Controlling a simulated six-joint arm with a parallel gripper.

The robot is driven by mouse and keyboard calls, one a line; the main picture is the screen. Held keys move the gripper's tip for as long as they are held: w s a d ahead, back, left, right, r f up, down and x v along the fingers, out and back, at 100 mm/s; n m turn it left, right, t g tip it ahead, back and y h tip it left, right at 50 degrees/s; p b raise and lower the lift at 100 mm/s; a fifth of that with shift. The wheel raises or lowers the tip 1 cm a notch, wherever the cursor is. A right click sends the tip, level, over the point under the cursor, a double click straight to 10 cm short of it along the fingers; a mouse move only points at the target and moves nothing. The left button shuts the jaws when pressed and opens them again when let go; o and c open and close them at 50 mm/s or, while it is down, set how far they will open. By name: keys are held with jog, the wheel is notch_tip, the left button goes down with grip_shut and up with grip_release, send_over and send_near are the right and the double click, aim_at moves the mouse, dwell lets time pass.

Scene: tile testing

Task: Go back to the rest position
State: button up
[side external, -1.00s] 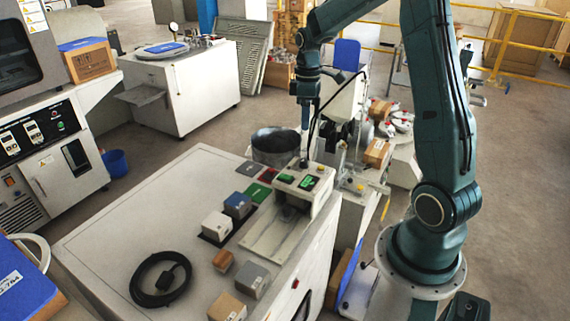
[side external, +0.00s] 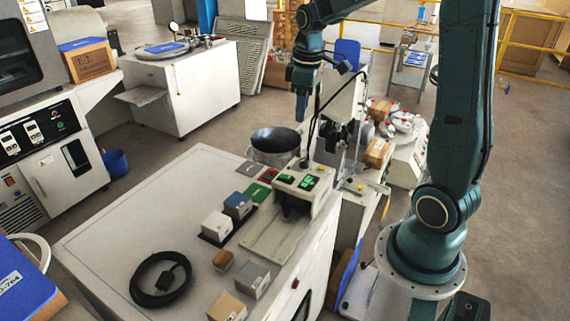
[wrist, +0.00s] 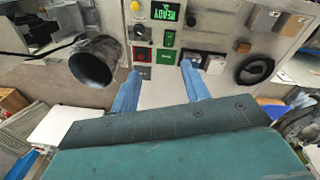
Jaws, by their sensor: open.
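My gripper (side external: 301,108) hangs in the air above the back end of the white bench, near the dark metal bucket (side external: 276,142). In the wrist view its two blue fingers (wrist: 160,68) are spread apart with nothing between them. The testing machine (side external: 298,182) stands at the bench's right edge, below my gripper, with lit green displays. A grey tile (side external: 249,168), a red tile (side external: 268,175) and a green tile (side external: 257,192) lie flat beside the machine.
A blue block (side external: 237,205), a white block (side external: 216,225), a small brown block (side external: 223,260), a grey block (side external: 253,279) and a tan block (side external: 227,307) stand on the bench (side external: 120,225). A coiled black cable (side external: 160,280) lies at left. The bench's left part is mostly clear.

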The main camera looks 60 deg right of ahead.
jog(key=s+a+r+m+t, duration=0.1)
jog(key=s+a+r+t, duration=0.1)
jog(key=s+a, duration=0.6)
jog(key=s+a+r+m+t, duration=0.2)
jog(key=s+a+r, duration=0.2)
jog(key=s+a, duration=0.4)
jog(key=shift+s+m+t+y, duration=0.3)
jog(key=shift+s, duration=0.2)
